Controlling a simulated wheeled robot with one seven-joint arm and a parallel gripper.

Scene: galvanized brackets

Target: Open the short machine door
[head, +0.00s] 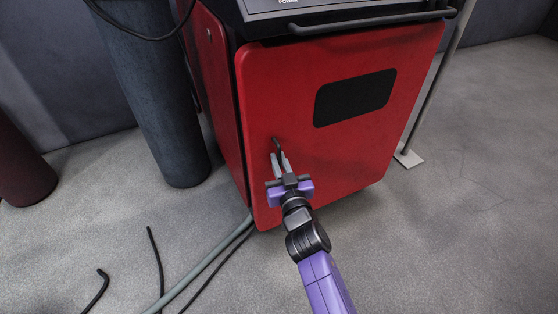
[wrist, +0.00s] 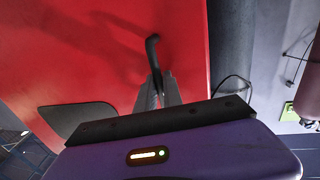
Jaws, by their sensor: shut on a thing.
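The red machine door (head: 350,155) is the front panel of a red cabinet and has a dark window (head: 355,97) in its upper part. In the head view a narrow gap shows along its left edge. A black handle (head: 277,145) stands at the left side of the door; it also shows in the wrist view (wrist: 152,50). My gripper (head: 280,160) is at the handle, and in the wrist view its fingers (wrist: 158,88) are shut on the handle's lower end. The rest of the handle is hidden between the fingers.
A dark grey cylinder (head: 165,110) stands left of the cabinet, with a dark red one (head: 20,165) farther left. A grey hose (head: 205,270) and black cables (head: 157,262) lie on the floor in front. A pole with a foot (head: 408,157) stands right. Floor at right is clear.

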